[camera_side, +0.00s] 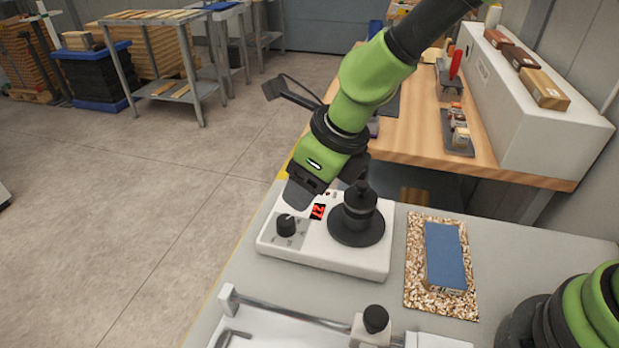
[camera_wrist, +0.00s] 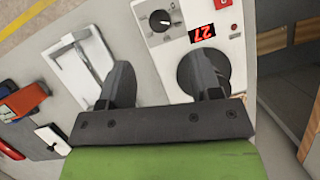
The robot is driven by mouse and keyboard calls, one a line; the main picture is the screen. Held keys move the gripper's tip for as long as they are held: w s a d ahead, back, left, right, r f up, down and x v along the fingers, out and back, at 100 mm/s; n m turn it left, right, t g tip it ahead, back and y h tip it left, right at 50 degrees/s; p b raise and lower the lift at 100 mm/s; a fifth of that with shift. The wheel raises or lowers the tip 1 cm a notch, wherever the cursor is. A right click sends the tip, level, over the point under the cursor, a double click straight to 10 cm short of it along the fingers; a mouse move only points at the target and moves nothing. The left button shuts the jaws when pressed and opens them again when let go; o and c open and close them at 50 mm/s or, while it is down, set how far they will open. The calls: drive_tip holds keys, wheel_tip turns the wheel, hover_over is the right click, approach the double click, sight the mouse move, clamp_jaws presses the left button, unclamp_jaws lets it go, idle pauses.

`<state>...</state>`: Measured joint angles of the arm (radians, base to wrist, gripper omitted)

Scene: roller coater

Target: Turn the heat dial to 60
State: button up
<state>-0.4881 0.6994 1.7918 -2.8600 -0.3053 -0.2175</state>
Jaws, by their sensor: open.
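The heat dial (camera_side: 286,224) is a small black knob on the front left of a white hotplate unit (camera_side: 330,262). In the wrist view the dial (camera_wrist: 160,20) shows with its scale and a pale pointer mark, beyond the gap between my fingers. A red lit display (camera_side: 318,211) beside it appears to read 27 in the wrist view (camera_wrist: 202,33). My gripper (camera_side: 325,187) is open and empty, above the unit and apart from the dial. Its two fingers (camera_wrist: 160,82) are spread wide in the wrist view. I cannot read the dial's exact setting.
A dark cylinder (camera_side: 360,207) stands on the unit's round black plate (camera_side: 354,232), close to my gripper. A blue block (camera_side: 445,256) lies on a speckled board (camera_side: 414,282) to the right. A metal rod frame (camera_side: 290,313) is in front. A red switch (camera_wrist: 223,3) sits near the display.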

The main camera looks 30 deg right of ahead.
sight(286, 220)
drive_tip(key=w+d+n+g+y, duration=0.2)
drive_tip(key=w+n+g, duration=0.2)
drive_tip(key=n, duration=0.9)
drive_tip(key=x, duration=1)
drive_tip(key=shift+s, duration=0.15)
drive_tip(key=c, duration=0.9)
